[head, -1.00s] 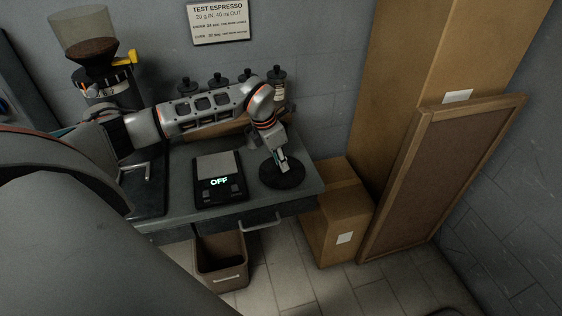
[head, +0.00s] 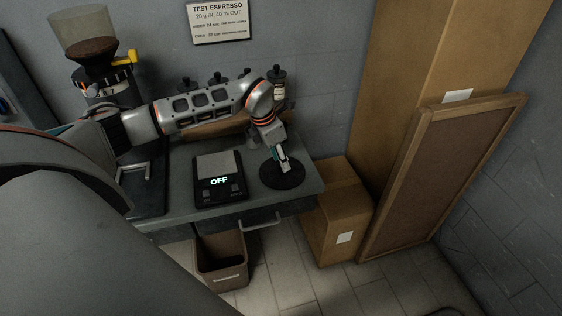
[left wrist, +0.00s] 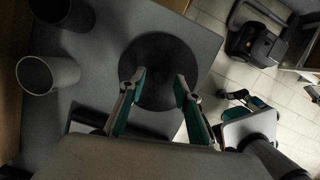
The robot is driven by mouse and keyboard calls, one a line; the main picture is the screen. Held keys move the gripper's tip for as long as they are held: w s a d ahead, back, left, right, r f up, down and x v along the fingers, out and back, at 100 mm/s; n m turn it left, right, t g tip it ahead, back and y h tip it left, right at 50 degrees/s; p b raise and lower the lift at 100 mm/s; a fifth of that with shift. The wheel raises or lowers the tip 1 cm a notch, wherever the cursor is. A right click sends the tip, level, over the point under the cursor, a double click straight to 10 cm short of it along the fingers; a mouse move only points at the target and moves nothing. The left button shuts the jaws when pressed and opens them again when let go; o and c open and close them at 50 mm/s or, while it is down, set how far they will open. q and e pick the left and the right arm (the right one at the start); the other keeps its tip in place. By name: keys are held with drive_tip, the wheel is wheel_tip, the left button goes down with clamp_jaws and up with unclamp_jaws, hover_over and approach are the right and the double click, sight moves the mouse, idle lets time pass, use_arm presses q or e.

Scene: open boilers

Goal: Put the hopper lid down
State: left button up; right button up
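The hopper lid, a round black disc (head: 282,176), lies flat on the grey counter at its front right corner, right of the scale. My left gripper (head: 284,166) points down over its middle. In the left wrist view, the lid (left wrist: 158,62) shows between and beyond the two fingertips of my left gripper (left wrist: 159,82). The fingers stand apart, and I see nothing clamped between them. The grinder's clear hopper (head: 88,32), with brown coffee in it, stands open at the back left. My right gripper (left wrist: 240,108) shows small at the right of the wrist view; its finger gap is unclear.
A black scale (head: 219,190) reading OFF sits just left of the lid. Bottles (head: 278,88) stand along the wall behind my left arm. Cardboard boxes (head: 335,215) stand right of the counter, and a bin (head: 220,262) is below. Cups (left wrist: 48,74) show in the wrist view.

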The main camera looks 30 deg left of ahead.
sight(273, 174)
use_arm(q)
drive_tip(key=v, duration=1)
drive_tip(key=s+d+f+g+h, duration=0.15)
drive_tip(key=s+d+h, duration=0.3)
drive_tip(key=d, duration=0.75)
drive_tip(key=s+d+f+g+h, duration=0.1)
drive_tip(key=s+d+f+h, duration=0.3)
drive_tip(key=d, duration=0.9)
drive_tip(key=d+r+n+t+h, duration=0.6)
drive_tip(key=d+n+h, duration=0.2)
drive_tip(key=d+n, duration=0.1)
drive_tip(key=a+f+n+t+y, duration=0.9)
drive_tip(key=f+n+t+y, duration=0.15)
drive_tip(key=n, duration=0.85)
drive_tip(key=s+a+f+n+g+y, duration=0.2)
drive_tip(key=s+f, duration=0.4)
drive_tip(key=f, duration=0.3)
drive_tip(key=s+a+f+n+g+y, duration=0.2)
drive_tip(key=s+a+f+n+g, duration=0.2)
drive_tip(key=s+f+n, duration=0.3)
drive_tip(key=shift+f+y, duration=0.4)
drive_tip(key=shift+f, duration=0.55)
